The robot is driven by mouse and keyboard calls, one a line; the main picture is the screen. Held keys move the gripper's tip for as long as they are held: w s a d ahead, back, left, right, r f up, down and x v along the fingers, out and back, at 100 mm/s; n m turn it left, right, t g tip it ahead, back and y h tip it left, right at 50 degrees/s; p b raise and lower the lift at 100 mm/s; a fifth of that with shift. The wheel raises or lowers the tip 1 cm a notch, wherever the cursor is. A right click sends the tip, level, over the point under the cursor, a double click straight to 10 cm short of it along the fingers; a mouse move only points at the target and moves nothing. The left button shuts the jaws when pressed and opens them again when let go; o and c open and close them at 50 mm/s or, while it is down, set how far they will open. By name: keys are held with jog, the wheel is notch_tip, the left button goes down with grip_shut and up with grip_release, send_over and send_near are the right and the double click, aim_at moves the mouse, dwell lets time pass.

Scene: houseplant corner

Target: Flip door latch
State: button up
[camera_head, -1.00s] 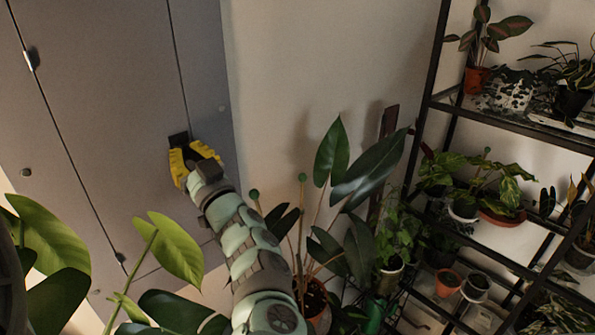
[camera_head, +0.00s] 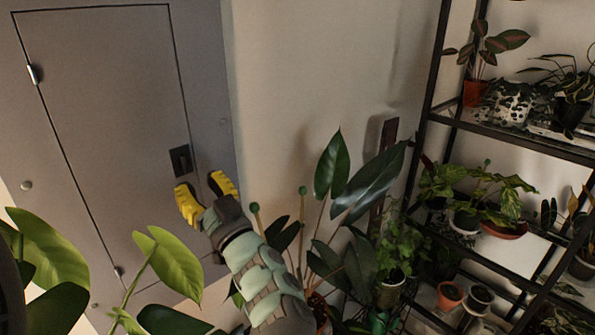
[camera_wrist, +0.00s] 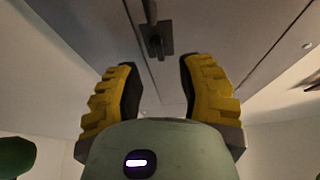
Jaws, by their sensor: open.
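The grey door (camera_head: 115,130) is a panel set in a grey frame, and it looks shut. Its latch (camera_head: 181,160) is a small dark plate with a handle at the door's right edge. In the wrist view the latch (camera_wrist: 155,38) shows a bar over a square plate, ahead of the fingertips. My gripper (camera_head: 205,185) has yellow fingers spread apart, just below and right of the latch. In the wrist view the gripper (camera_wrist: 157,72) is open and empty, with a gap between it and the latch.
Hinges (camera_head: 35,74) are on the door's left edge. A leafy plant (camera_head: 170,262) stands low in front of the door. A tall potted plant (camera_head: 332,165) is right of my arm. A black shelf (camera_head: 500,133) with several pots fills the right side.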

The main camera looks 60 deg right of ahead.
jog(key=v, duration=0.6)
jog(key=shift+s, duration=0.35)
jog(key=shift+f, duration=0.15)
